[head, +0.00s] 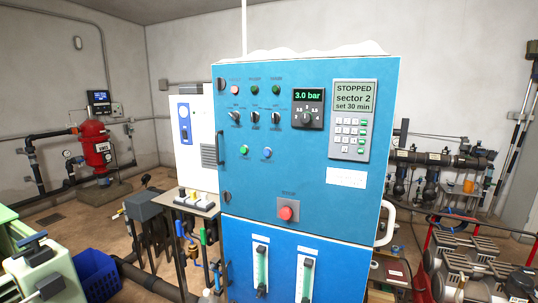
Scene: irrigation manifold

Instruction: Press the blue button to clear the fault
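The blue button (267,153) is a small round button on the front of the blue control cabinet (245,190). It sits just right of a green button (244,150), below a row of three selector switches. Nothing covers it. The cabinet display (354,96) reads STOPPED, sector 2, set 30 min. A reddish indicator lamp (234,90) at the top left of the panel looks lit, and the two lamps beside it look dark green. Neither of my grippers shows in the head view.
A red emergency-stop type button (286,213) sits lower on the cabinet, and a dial reading 3.0 bar (307,108) is higher up. A white handle (386,222) sticks out at the right edge. A small table (205,207) stands left, a blue crate (97,275) at lower left.

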